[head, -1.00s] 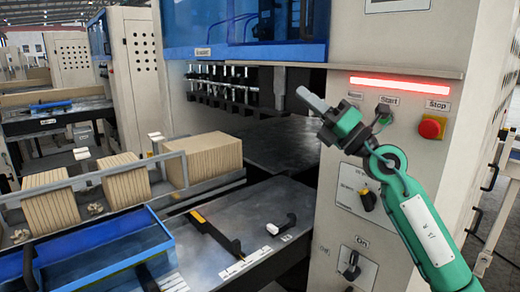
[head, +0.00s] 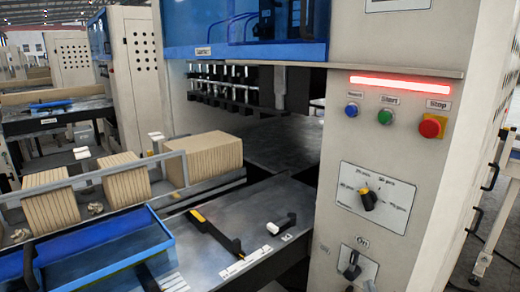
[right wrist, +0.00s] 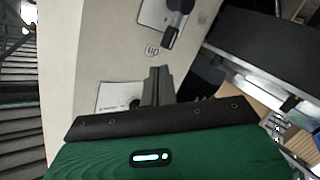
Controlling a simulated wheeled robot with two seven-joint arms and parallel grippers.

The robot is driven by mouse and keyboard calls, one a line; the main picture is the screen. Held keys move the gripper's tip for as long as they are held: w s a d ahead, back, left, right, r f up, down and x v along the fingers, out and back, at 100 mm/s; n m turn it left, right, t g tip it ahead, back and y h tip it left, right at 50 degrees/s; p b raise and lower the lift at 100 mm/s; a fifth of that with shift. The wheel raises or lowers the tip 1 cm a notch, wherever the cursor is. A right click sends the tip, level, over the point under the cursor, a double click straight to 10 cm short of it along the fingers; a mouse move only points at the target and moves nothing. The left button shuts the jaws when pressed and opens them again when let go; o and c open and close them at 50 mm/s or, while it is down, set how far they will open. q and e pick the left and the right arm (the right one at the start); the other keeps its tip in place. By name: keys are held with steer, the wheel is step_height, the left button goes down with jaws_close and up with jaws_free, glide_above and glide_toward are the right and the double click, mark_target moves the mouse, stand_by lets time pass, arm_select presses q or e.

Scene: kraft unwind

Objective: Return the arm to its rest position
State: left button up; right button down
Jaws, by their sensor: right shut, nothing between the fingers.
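My right gripper (right wrist: 158,86) shows in the right wrist view, with its grey fingers together and nothing between them. It is in front of the cream machine panel and apart from the switches as far as I can tell. The green arm does not show clearly in the head view. The panel (head: 400,160) there carries a blue button (head: 351,110), a green Start button (head: 385,117), a red Stop button (head: 432,126), a rotary dial (head: 368,199) and a lower black switch (head: 351,266). My left gripper is in neither view.
A dark metal table (head: 240,225) with a yellow-and-black tool (head: 216,233) is left of the panel. A blue tray (head: 90,255) and stacks of brown board (head: 205,158) stand further left. A red light bar (head: 413,85) glows above the buttons.

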steer(key=s+a+f+m+g+y, duration=0.15)
steer(key=s+f+g, duration=0.45)
steer(key=s+f, duration=0.6)
steer(key=s+a+f+m+g+y, duration=0.15)
steer(key=s+f+g, duration=0.55)
steer(key=s, duration=0.9)
step_height(320, 180, down, 30)
steer(key=r+n, duration=0.1)
steer(key=s+d+f+g, duration=0.1)
steer(key=s+f, duration=0.8)
steer(key=f, duration=0.1)
steer(key=s+d+f, duration=0.2)
steer(key=s+f, duration=0.8)
steer(key=f, duration=0.1)
steer(key=shift+s+d+f+g, duration=0.25)
steer(key=shift+s+g, duration=0.05)
steer(key=shift+g, duration=0.1)
